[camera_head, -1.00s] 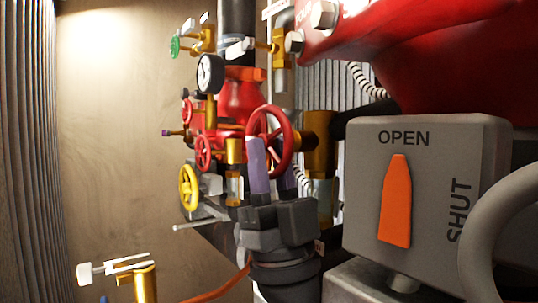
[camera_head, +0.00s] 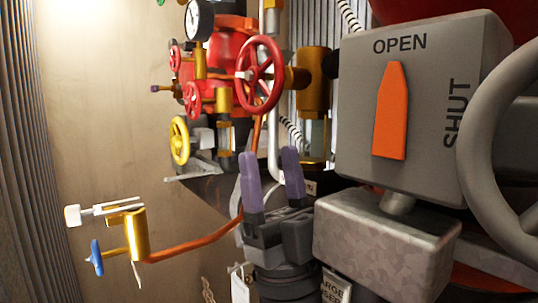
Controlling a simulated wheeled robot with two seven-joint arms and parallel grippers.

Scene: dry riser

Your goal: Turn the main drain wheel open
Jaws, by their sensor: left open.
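No readable label here marks the main drain wheel, so I cannot tell for certain which wheel it is. A large red handwheel (camera_head: 281,75) stands upright at upper centre, beside a brass valve body (camera_head: 313,80). A yellow handwheel (camera_head: 180,141) is lower left of it, and a small blue handwheel (camera_head: 96,257) is at far lower left. My left gripper (camera_head: 270,160) points up below the red wheel, its two purple fingers apart with nothing between them. It appears clear of every wheel. My right gripper is not in view.
A grey box (camera_head: 430,60) marked OPEN and SHUT, its orange pointer (camera_head: 391,112) towards OPEN, stands close on the right with a large grey wheel (camera_head: 472,150). Small red handwheels (camera_head: 193,103) and a gauge (camera_head: 199,20) are upper left. An orange pipe (camera_head: 195,243) runs low left.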

